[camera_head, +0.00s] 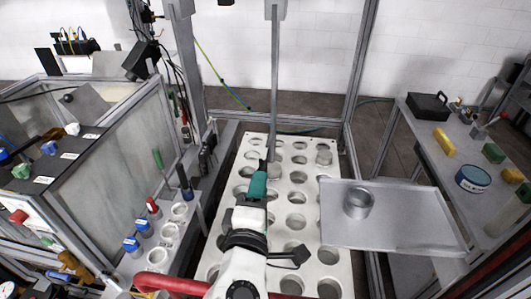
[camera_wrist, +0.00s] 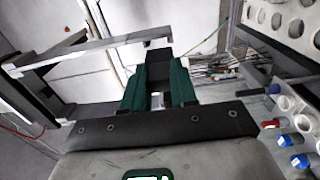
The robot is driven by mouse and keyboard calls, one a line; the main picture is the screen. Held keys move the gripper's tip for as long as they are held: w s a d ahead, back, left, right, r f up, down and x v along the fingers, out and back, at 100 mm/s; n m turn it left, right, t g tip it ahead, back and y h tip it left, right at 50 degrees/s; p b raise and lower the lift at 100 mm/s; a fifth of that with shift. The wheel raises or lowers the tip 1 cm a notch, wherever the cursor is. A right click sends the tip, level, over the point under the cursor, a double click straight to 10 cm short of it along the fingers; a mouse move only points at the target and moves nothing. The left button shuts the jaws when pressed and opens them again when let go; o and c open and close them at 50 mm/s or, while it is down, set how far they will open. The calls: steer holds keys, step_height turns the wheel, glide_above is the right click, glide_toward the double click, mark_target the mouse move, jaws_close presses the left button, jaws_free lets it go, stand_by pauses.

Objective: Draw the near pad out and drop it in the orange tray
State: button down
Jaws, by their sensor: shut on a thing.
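My gripper (camera_head: 258,184) has green fingers and is at the lower end of the gantry's upright grey bar (camera_head: 274,90), above the white holed plate. In the wrist view my gripper (camera_wrist: 158,74) has its two green fingers either side of a dark grey block (camera_wrist: 158,57), which looks like the near pad, and is shut on it. The block is beside the end of a long grey bar (camera_wrist: 85,50); I cannot tell whether they still touch. The other pad is not clearly visible. I see no orange tray in either view.
The white holed plate (camera_head: 277,150) lies below my arm. A grey metal tray (camera_head: 400,222) with a metal cylinder (camera_head: 358,203) is to the right. A side bench with a yellow block (camera_head: 444,142) is further right. Capped tubes (camera_head: 131,244) and a clear-walled box (camera_head: 125,150) are left.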

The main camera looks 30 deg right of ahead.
steer(key=v, duration=0.7)
steer(key=shift+s, duration=0.2)
steer(key=shift+a, duration=0.15)
